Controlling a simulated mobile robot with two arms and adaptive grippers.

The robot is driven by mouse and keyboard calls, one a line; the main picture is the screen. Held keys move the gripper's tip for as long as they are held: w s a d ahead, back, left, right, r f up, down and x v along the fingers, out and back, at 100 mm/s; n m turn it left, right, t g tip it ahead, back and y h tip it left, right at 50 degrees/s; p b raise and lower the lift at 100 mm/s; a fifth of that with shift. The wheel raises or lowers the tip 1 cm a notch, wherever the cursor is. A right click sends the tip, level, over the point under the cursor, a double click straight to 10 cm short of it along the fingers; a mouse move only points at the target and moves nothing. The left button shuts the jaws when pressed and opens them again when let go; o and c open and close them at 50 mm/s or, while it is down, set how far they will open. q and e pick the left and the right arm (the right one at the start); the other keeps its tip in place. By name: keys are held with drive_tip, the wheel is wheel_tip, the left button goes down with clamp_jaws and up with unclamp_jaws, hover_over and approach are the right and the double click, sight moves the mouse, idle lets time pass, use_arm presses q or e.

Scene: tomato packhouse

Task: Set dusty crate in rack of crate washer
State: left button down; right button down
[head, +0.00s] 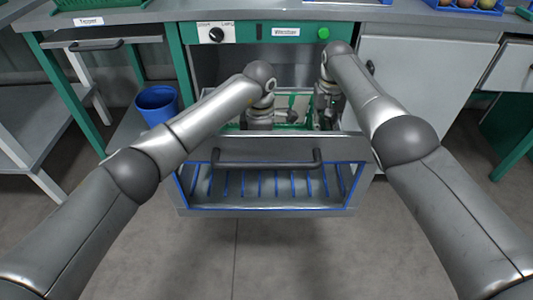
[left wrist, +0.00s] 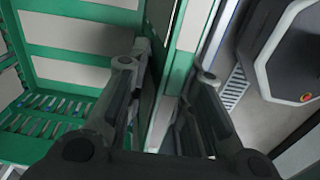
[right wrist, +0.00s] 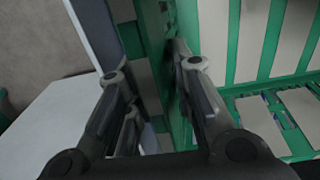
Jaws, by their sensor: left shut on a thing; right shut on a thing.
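The dusty crate, green with grey-beige patches, is partly hidden behind my forearms in the head view, inside the crate washer (head: 270,33) opening. It fills much of the left wrist view (left wrist: 75,54) and the right wrist view (right wrist: 240,45). My left gripper (head: 262,115) is shut on one crate wall, its fingers either side of it (left wrist: 167,78). My right gripper (head: 326,95) is shut on another wall (right wrist: 150,75). The washer's pulled-out front (head: 265,150) has a dark handle. Below the handle is a blue-edged slatted rack (head: 265,185). Whether the crate's underside touches the rack is hidden.
A blue bucket (head: 157,105) stands left of the washer. A dial (head: 215,34) and green button (head: 323,33) are on the washer's panel. A grey cabinet (head: 415,80) is at right. The floor in front is clear.

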use_arm(q)
drive_tip(key=shift+f+b, duration=0.45)
drive_tip(key=shift+f, duration=0.15)
use_arm(e)
drive_tip(key=shift+f, duration=0.65)
use_arm(q)
drive_tip(key=c, duration=1.3)
unclamp_jaws()
drive_tip(key=shift+r, duration=0.15)
use_arm(e)
drive_tip(key=c, duration=1.3)
unclamp_jaws()
drive_tip(key=shift+r, duration=0.2)
use_arm(q)
drive_tip(key=shift+o, duration=0.2)
use_arm(e)
drive_tip(key=shift+o, duration=0.2)
use_arm(q)
wheel_tip(320, 180, up, 12)
drive_tip(key=shift+f, duration=0.15)
use_arm(e)
drive_tip(key=shift+r, duration=0.2)
wheel_tip(320, 180, up, 12)
drive_tip(key=shift+f, duration=0.2)
use_arm(q)
drive_tip(key=shift+r, duration=0.2)
